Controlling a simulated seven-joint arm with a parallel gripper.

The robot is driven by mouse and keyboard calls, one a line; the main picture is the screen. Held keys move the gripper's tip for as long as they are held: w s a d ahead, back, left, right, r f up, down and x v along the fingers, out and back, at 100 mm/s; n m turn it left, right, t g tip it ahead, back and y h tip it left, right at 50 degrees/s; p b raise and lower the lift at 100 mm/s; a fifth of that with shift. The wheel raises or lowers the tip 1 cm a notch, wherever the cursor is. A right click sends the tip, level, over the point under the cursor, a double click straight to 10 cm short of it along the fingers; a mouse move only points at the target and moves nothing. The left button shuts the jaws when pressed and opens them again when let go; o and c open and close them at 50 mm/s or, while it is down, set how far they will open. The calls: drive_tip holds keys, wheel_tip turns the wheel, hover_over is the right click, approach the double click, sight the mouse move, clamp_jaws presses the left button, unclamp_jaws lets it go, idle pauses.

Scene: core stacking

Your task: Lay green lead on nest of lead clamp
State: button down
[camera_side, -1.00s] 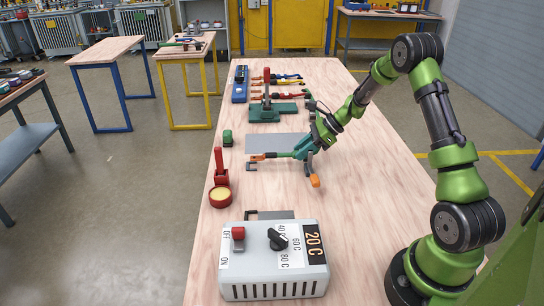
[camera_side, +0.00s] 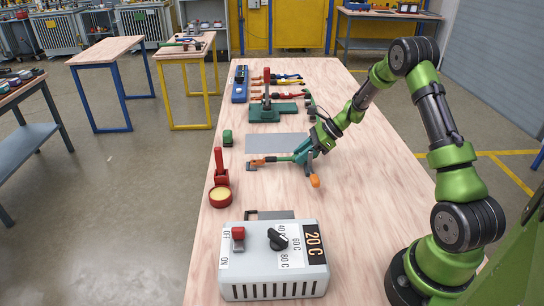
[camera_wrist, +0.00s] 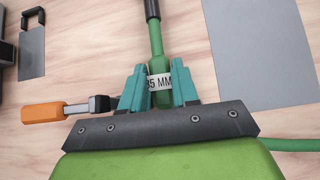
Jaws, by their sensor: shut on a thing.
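My gripper (camera_wrist: 160,95) is shut on the green lead (camera_wrist: 156,42), around its body beside the white "35 MM" label. In the side view my gripper (camera_side: 306,157) is low over the table, with the lead (camera_side: 284,158) pointing left, roughly level. Its copper end (camera_side: 261,161) is at a small grey bracket (camera_side: 250,167); contact is unclear. What looks like the lead clamp shows an orange handle (camera_side: 315,181) on the near side of my gripper. In the wrist view this handle (camera_wrist: 45,113) and a black arm lie left of the fingers. Its nest is hidden.
A grey plate (camera_side: 265,143) lies beyond the lead. A green stand (camera_side: 268,113) and several coloured leads (camera_side: 285,83) are farther back. The table to the right is clear.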

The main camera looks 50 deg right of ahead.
drive_tip(key=shift+f, duration=0.55)
drive_tip(key=c, duration=0.8)
unclamp_jaws()
drive_tip(key=shift+s+f, duration=0.1)
